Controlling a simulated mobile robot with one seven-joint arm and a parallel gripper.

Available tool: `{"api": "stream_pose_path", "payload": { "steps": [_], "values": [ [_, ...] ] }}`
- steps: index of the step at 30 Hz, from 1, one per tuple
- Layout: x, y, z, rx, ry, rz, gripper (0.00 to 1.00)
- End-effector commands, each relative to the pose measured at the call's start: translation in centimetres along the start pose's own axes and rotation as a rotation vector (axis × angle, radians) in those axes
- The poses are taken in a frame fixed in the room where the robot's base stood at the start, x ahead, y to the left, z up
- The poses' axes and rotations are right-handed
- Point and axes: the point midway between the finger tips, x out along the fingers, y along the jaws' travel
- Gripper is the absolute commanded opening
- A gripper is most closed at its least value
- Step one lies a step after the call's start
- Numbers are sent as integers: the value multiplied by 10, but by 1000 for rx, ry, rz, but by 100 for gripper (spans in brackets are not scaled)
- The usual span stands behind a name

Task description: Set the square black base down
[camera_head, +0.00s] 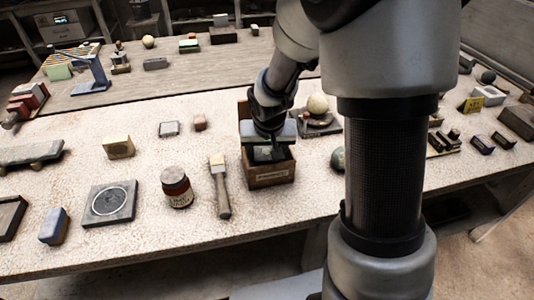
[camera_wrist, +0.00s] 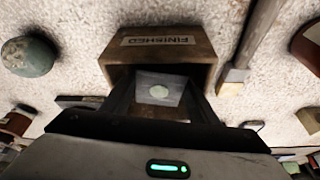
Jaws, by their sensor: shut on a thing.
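My gripper (camera_head: 268,143) is over the wooden box (camera_head: 270,176), with its fingers reaching down into the box opening. In the wrist view the fingers (camera_wrist: 160,92) are closed on a small square piece, which I take for the square black base (camera_wrist: 161,91). Its face looks grey there, with a pale round spot in the middle. In the wrist view the box (camera_wrist: 160,42) carries a label reading FINISHED. I cannot tell whether the base touches the box floor; the gripper hides much of the inside.
A square plate with a ring (camera_head: 108,203) lies farther left. A green sphere (camera_head: 337,160) is right of the box, partly behind my arm. A pale sphere (camera_head: 318,104) sits behind.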

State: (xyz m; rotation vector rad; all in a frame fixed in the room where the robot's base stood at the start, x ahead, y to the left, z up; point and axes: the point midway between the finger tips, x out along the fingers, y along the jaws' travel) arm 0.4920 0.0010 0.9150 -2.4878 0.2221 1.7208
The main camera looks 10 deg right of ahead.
Motion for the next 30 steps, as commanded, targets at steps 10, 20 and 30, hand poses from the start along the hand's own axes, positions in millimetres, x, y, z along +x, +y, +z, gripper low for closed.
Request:
{"api": "stream_pose_path", "payload": {
  "steps": [10, 20, 30],
  "values": [
    [7, 0, 2, 0, 2, -1, 5],
    [13, 0, 4, 0, 2, -1, 5],
    [17, 0, 6, 0, 3, -1, 59]
  ]
}}
